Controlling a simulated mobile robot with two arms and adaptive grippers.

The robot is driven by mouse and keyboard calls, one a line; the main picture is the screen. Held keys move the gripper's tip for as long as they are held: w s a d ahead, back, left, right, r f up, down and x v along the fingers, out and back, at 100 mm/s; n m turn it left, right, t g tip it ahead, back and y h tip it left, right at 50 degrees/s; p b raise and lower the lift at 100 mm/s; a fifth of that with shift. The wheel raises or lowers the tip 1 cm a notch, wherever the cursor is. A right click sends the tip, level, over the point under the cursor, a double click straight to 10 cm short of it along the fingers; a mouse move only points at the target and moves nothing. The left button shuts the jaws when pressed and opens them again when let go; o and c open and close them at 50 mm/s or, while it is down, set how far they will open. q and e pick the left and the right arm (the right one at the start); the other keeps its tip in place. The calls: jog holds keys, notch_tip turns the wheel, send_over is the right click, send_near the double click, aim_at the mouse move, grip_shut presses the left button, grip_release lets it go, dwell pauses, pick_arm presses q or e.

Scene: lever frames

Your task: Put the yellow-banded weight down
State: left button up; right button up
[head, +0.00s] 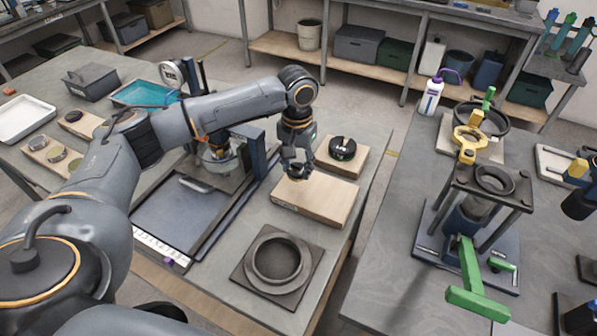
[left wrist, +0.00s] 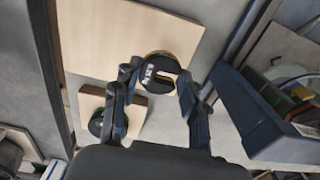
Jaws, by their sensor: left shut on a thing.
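My left gripper (head: 297,165) is shut on the yellow-banded weight (left wrist: 160,72). In the left wrist view the weight is a black slotted disc with white lettering and a yellowish rim, between the two fingers. In the head view the fingers mostly hide it. The gripper is over the far left part of a pale wooden board (head: 322,203); I cannot tell whether the weight touches the board. A second black weight (head: 342,148), with a green band, sits on a smaller wooden board (head: 360,163) behind. My right gripper is not in view.
A dark square plate with a round ring (head: 277,261) lies in front of the board. A lever frame (head: 207,180) stands to the left. Another bench to the right holds a press with green handles (head: 468,268) and a white bottle (head: 431,97). Bare bench shows right of the ring.

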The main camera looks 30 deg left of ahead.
aim_at(298, 167)
pick_arm(q)
jog(key=shift+w+f, duration=0.2)
jog(key=shift+w, duration=0.05)
jog(key=f+p, duration=0.1)
jog(key=f, duration=0.2)
jog(key=shift+w, duration=0.2)
jog(key=shift+f, duration=0.3)
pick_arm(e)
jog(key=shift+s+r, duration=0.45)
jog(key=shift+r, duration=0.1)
pick_arm(q)
jog(key=shift+f, duration=0.1)
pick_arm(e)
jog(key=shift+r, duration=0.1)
pick_arm(q)
jog(key=o, duration=1.4)
jog(key=shift+c, duration=0.2)
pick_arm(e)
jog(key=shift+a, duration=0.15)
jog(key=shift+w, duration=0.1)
pick_arm(q)
notch_tip(298, 167, up, 12)
jog(key=b, duration=0.2)
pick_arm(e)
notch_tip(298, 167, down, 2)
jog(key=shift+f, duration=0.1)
